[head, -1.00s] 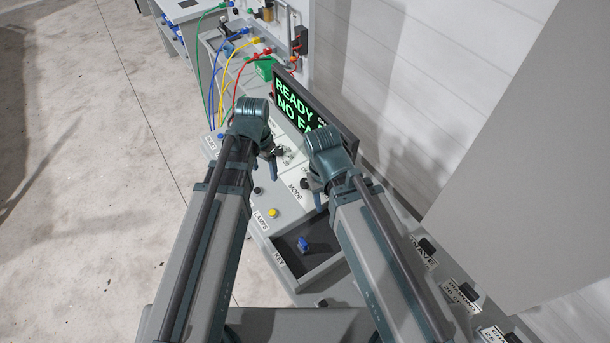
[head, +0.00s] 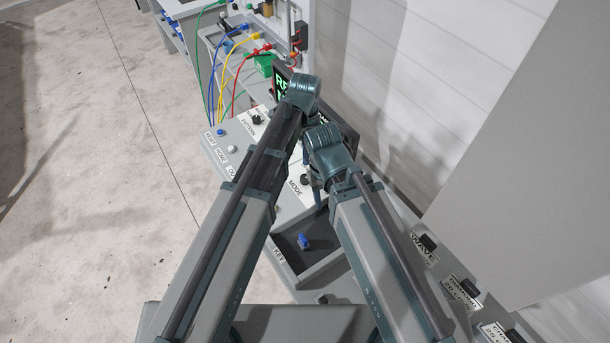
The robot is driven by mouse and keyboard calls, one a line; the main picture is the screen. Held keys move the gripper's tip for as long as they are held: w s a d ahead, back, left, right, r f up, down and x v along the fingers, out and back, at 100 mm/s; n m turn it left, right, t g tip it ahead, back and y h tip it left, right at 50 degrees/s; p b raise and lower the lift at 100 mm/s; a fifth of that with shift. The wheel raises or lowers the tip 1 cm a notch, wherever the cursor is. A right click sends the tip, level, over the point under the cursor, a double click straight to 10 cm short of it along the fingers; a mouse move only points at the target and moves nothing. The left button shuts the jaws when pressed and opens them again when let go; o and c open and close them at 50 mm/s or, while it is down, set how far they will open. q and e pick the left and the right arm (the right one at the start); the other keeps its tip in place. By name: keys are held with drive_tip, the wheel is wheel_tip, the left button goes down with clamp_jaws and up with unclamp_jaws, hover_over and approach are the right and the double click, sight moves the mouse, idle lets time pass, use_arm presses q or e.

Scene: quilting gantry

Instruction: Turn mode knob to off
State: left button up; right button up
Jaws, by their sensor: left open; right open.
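The mode knob (head: 305,179) is a small black knob on the sloped grey panel, just above the printed MODE label (head: 296,188). Its pointer setting is too small to read. My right gripper (head: 317,191) is open and points down right beside the knob; I cannot tell whether it touches it. Its wrist hides part of the panel. My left gripper (head: 311,122) is open, higher in the picture, in front of the display. Its fingers are mostly hidden behind its own wrist, and its arm covers the middle of the panel.
A display with green text (head: 282,86) is mostly covered by my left wrist. A blue key-like piece (head: 303,241) lies in a dark tray by the KEY label. White and blue buttons (head: 232,151) sit at the panel's left. Coloured cables (head: 222,70) hang behind. A wall stands at right.

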sight(305, 177)
use_arm(q)
wheel_tip(305, 177, down, 13)
drive_tip(key=b, duration=1.2)
drive_tip(key=shift+f+b, duration=0.1)
drive_tip(key=shift+b, duration=0.25)
use_arm(e)
wheel_tip(305, 177, down, 13)
drive_tip(key=shift+f, duration=0.1)
use_arm(q)
clamp_jaws()
